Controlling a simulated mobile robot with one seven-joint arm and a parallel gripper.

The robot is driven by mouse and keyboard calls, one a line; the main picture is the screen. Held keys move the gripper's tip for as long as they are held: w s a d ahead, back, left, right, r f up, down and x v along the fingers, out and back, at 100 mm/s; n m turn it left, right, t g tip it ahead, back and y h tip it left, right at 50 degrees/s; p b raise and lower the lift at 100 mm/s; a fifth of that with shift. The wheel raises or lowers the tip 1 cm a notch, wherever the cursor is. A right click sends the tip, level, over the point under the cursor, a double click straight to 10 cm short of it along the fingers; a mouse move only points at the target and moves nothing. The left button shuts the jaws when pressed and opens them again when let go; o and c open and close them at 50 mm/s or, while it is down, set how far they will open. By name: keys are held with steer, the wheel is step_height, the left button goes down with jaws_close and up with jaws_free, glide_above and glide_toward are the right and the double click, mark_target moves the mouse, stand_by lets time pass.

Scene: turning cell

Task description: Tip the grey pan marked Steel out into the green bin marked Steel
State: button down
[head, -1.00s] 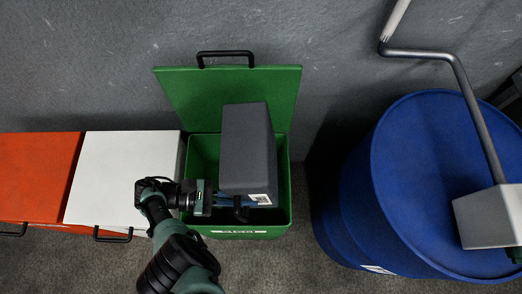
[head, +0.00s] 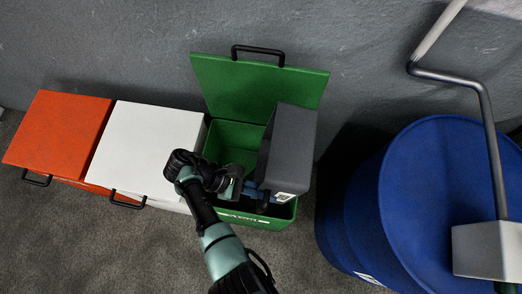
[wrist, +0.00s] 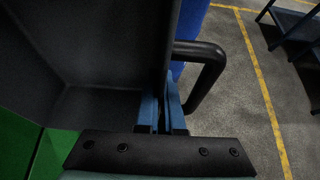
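The grey pan (head: 290,150) is tilted steeply over the right part of the open green bin (head: 232,140), whose lid (head: 260,85) stands up against the wall. My gripper (head: 258,193) is at the pan's lower side, by its black handle. In the wrist view my blue fingers (wrist: 163,108) are close together on the near side of the pan (wrist: 100,50), with the dark handle (wrist: 207,65) beside them. The pan's inside looks empty in the wrist view. What lies in the bin is mostly hidden.
A white lidded bin (head: 145,150) and an orange one (head: 60,135) stand shut to the left. A blue drum (head: 430,190) with a bent grey pipe (head: 485,130) stands on the right. The wall is close behind.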

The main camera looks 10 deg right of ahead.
mark_target(293, 199)
steer(key=d+y+p, duration=0.2)
steer(key=p, duration=0.1)
steer(key=s+r+y+p, duration=0.1)
steer(key=p, duration=0.1)
steer(key=shift+d+t, duration=0.4)
steer(key=shift+d+y+p, duration=0.35)
steer(key=shift+y+p, duration=0.25)
steer(key=shift+p, duration=0.2)
steer(key=d+y, duration=0.1)
steer(key=d+t+y+p, duration=0.1)
steer(key=y, duration=0.1)
steer(key=s+d+f+y, duration=0.1)
steer(key=shift+t+y, duration=0.3)
steer(key=shift+t, duration=0.1)
step_height(293, 199, down, 2)
steer(key=y, duration=0.3)
steer(key=shift+w+d+t, duration=0.15)
steer(key=shift+t, duration=0.25)
step_height(293, 199, down, 2)
steer(key=t+y+b, duration=0.1)
steer(key=y+b, duration=0.2)
steer(key=shift+f+y, duration=0.1)
steer(key=shift+y, duration=0.3)
